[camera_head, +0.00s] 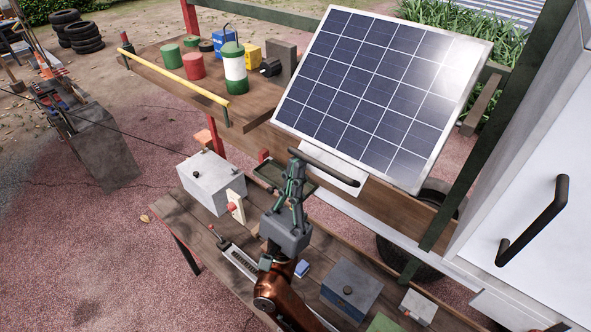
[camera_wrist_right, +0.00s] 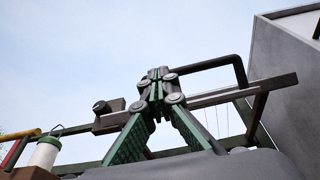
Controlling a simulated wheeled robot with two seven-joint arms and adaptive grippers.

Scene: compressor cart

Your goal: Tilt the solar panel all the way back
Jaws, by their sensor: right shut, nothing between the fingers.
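The solar panel (camera_head: 380,90) is a tilted blue-celled sheet in a pale frame, at the upper right of the head view. A dark bar handle (camera_head: 328,168) runs along a pale plate at its lower edge. My right gripper (camera_head: 297,163) is shut and empty, pointing up at the left end of this handle. In the right wrist view, the closed fingers (camera_wrist_right: 158,75) overlap the end of a black bar (camera_wrist_right: 215,61), apparently the same handle. I cannot tell whether they touch it. My left gripper is not in view.
A wooden shelf (camera_head: 170,68) with cans and a yellow rail (camera_head: 175,74) is at the left. A grey box (camera_head: 211,180) and a blue-grey box (camera_head: 351,288) sit on the lower bench. A white cabinet door (camera_head: 540,200) with a black handle stands close at the right.

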